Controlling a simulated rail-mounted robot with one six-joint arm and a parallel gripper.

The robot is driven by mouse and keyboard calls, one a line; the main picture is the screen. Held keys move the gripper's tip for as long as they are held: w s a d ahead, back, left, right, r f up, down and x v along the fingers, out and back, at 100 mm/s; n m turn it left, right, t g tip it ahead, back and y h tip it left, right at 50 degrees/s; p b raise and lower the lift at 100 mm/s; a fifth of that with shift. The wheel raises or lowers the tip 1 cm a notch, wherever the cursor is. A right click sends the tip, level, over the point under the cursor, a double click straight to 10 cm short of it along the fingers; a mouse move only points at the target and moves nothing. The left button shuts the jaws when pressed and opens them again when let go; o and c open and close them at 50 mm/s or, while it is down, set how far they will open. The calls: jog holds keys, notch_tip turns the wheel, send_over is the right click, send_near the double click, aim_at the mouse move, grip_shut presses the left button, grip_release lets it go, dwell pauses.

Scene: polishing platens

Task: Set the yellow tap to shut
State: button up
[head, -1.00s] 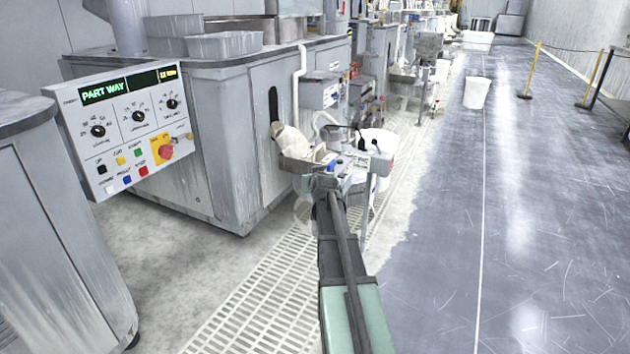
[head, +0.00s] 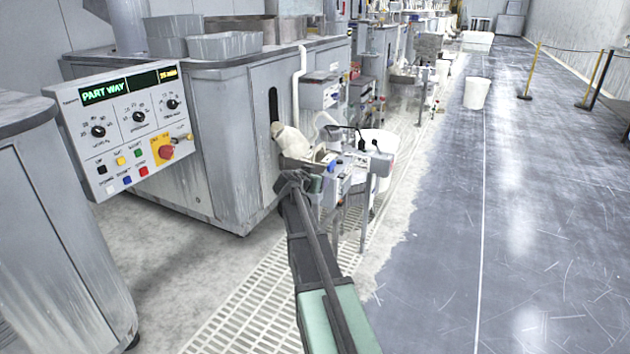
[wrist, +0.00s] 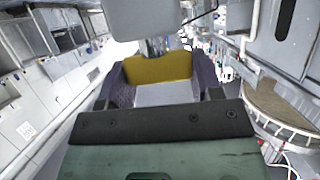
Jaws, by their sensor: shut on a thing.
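The yellow tap (wrist: 157,66) shows in the wrist view as a yellow piece under a pale grey block. My gripper (wrist: 160,80) is shut on it, with one dark purple-grey finger against each side. In the head view my arm reaches toward the bench fittings beside the grey machine. The tap and my fingertips cannot be made out there.
The grey machine cabinet (head: 230,150) stands left of my arm, with grey bins (head: 220,46) on top. A white bucket (head: 477,93) stands on the floor farther back. The blue-grey aisle (head: 540,220) at the right is open, with yellow barrier posts (head: 530,70) behind.

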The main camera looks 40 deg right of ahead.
dwell(0.3)
jog(key=o, duration=0.9)
jog(key=p+v, duration=0.4)
jog(key=v, duration=0.6)
jog(key=shift+s+a+r, duration=0.1)
jog(key=shift+a+r, duration=0.1)
jog(key=shift+a, duration=0.15)
